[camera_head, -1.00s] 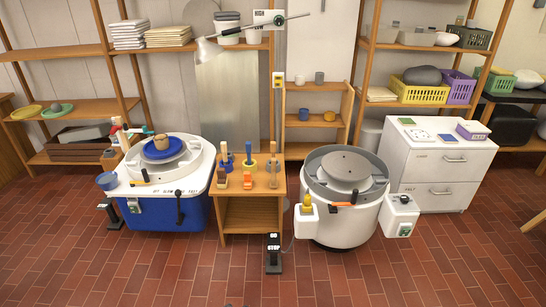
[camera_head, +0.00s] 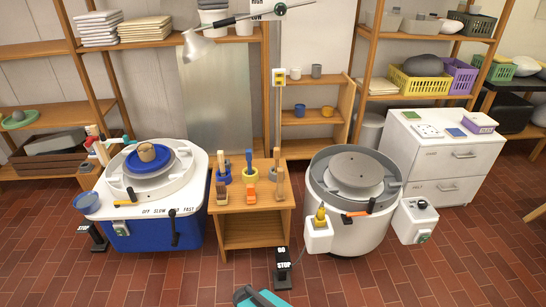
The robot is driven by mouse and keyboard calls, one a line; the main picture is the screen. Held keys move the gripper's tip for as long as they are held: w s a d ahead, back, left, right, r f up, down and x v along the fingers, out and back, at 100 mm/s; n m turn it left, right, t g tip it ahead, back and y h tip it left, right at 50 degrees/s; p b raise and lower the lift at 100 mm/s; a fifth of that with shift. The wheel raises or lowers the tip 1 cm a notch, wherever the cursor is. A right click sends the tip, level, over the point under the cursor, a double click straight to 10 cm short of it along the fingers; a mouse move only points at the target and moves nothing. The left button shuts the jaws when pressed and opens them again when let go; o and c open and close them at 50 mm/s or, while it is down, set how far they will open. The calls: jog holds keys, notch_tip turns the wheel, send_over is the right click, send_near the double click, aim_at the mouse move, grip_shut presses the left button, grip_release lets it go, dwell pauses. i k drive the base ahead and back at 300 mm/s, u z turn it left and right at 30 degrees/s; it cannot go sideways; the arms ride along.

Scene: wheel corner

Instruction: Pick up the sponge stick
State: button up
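Several handled tools stand on the small wooden table (camera_head: 232,228) between the two pottery wheels. At the back are a wooden-handled tool in a blue ring (camera_head: 224,177), a blue-handled tool in a yellow ring (camera_head: 249,174) and a wooden-handled tool in a grey ring (camera_head: 272,174). I cannot tell which is the sponge stick. My gripper is not clearly visible; only a teal and dark part, likely of my arm, shows at the bottom edge.
A blue wheel (camera_head: 150,232) with a clay pot (camera_head: 147,152) stands left. A grey-white wheel (camera_head: 350,232) stands right. A black GO/STOP pedal post (camera_head: 283,268) stands on the floor before the table. Shelves line the wall. Brick floor is open in front.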

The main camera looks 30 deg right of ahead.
aim_at(276, 150)
jog(key=u, duration=0.05)
jog(key=i, duration=1)
jog(key=u, duration=0.3)
